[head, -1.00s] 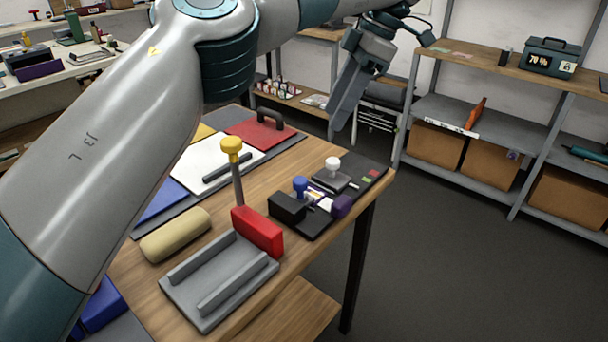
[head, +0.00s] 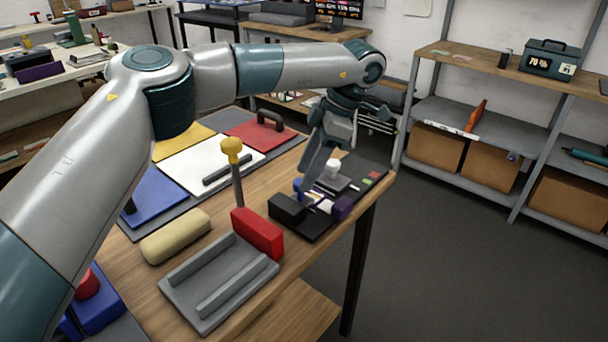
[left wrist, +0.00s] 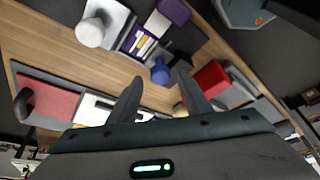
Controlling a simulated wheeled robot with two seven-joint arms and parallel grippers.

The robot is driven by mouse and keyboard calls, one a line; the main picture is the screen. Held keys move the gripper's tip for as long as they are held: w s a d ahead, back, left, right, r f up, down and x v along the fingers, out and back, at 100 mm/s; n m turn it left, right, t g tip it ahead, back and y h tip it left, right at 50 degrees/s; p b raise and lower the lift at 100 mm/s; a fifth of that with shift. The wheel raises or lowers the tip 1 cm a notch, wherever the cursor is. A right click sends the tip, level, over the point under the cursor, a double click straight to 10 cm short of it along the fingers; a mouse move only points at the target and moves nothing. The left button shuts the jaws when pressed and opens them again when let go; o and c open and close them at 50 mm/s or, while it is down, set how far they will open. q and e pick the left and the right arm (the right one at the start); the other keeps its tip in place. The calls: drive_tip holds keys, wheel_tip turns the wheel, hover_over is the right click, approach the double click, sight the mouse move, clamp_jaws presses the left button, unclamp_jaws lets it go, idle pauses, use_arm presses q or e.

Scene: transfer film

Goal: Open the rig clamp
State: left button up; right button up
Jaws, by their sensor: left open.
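The rig is a black base plate (head: 318,228) at the right edge of the wooden table, with a black block (head: 287,208), a blue knob (head: 298,187), a white knob (head: 332,168) and a purple block (head: 342,207). I cannot tell for certain which part is the clamp. My left gripper (head: 311,185) points down over the rig, open and empty, its fingers partly covering the blue knob. In the left wrist view, the blue knob (left wrist: 160,72) lies between and just beyond the two fingertips (left wrist: 160,82). Contact cannot be told. My right gripper is out of view.
A grey channel fixture (head: 215,290) with a red block (head: 258,233) and a yellow-knobbed lever (head: 232,150) stands in front. A beige roll (head: 175,236) lies beside it. Coloured panels, including a white one (head: 190,170), lie behind. Shelves (head: 450,110) stand right.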

use_arm(q)
drive_tip(key=shift+x, duration=0.8)
drive_tip(key=shift+a+f, duration=0.1)
drive_tip(key=shift+f, duration=0.2)
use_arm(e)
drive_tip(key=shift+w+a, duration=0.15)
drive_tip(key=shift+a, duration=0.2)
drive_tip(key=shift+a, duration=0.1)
use_arm(q)
drive_tip(key=c, duration=1)
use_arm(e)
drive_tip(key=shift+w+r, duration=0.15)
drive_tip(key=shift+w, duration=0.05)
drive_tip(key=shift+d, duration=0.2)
